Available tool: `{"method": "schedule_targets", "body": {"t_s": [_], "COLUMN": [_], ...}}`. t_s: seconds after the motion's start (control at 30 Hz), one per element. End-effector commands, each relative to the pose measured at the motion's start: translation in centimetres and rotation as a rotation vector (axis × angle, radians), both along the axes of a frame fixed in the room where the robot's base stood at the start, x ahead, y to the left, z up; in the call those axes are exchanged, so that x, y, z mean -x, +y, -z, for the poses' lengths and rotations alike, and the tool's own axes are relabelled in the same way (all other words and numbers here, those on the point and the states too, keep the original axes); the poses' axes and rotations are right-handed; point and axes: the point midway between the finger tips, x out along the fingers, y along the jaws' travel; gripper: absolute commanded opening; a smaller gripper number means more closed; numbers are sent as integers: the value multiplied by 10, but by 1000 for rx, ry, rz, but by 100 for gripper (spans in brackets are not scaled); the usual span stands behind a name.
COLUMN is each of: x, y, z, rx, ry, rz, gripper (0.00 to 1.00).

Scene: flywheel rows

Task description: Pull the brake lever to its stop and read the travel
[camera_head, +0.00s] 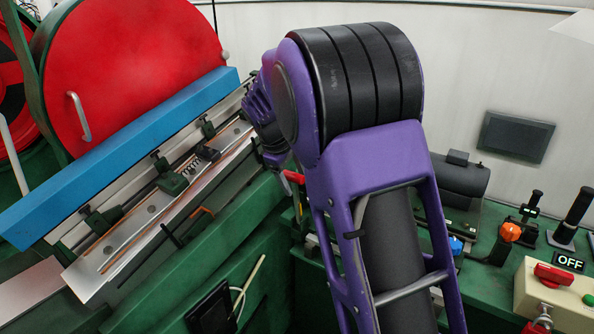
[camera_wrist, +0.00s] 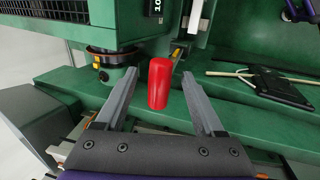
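A lever with a red grip (camera_wrist: 159,84) shows in the wrist view; I take it for the brake lever. My gripper (camera_wrist: 160,74) is open, with one grey finger on each side of the red grip and a visible gap on both sides. In the head view a red handle (camera_head: 294,177) peeks out left of my purple arm and looks like the same lever. The lever's base and any travel reading cannot be made out.
A black tablet-like device (camera_wrist: 280,88) with a pale cable lies right of the lever in the wrist view. A blue beam (camera_head: 120,150) and red disc (camera_head: 130,70) stand at left in the head view. A control box (camera_head: 550,295) with an OFF label is at right.

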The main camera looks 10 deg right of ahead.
Motion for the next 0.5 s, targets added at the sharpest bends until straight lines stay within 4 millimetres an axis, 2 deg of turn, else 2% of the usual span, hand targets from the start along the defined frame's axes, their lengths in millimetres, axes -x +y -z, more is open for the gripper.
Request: {"method": "schedule_targets", "body": {"t_s": [0.27,0.5], "x": [0,5], "y": [1,6], "z": [-1,-20], "rx": [0,-1], "ry": [1,0], "rz": [-1,-1], "gripper": [70,70]}}
